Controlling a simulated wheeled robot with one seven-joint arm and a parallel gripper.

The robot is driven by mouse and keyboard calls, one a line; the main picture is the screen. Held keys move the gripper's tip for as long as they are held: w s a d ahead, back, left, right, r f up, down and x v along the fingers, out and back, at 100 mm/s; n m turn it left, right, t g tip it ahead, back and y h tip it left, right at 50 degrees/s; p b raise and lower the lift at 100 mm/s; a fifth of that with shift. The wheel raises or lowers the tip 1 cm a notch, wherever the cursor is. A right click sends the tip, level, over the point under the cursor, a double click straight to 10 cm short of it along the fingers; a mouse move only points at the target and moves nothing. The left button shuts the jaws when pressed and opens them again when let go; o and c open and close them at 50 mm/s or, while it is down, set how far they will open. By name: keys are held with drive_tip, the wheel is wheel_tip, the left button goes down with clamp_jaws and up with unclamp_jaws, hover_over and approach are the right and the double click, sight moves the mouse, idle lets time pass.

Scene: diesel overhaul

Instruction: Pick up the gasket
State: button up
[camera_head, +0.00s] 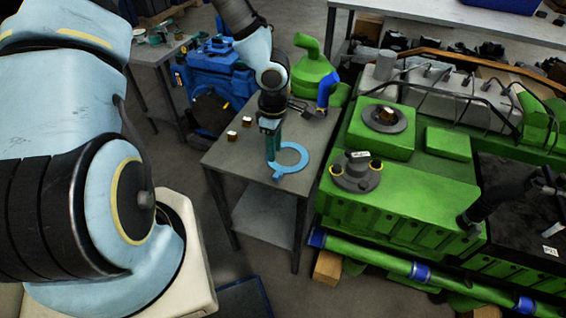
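The gasket appears to be a flat light-blue ring (303,150) with a short tab at its lower left, lying on a small grey table. My gripper (271,157) points down from the arm, with dark teal fingers at the ring's left side. The fingers overlap the left part of the ring in this view. I cannot tell whether they touch it. The fingers look close together, but their gap is hidden, so I cannot see whether they are open or shut.
The small grey table (232,165) also bears two small brown-and-white blocks (232,136), a green curved pipe part (313,70) and a blue elbow (327,90). A large green engine (400,205) stands close on the right. The table's front is clear.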

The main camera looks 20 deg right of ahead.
sight(276, 175)
wheel_tip(276, 175, down, 10)
drive_tip(key=shift+d+f, duration=0.1)
drive_tip(key=shift+f, duration=0.05)
idle(0.4)
clamp_jaws()
idle(1.4)
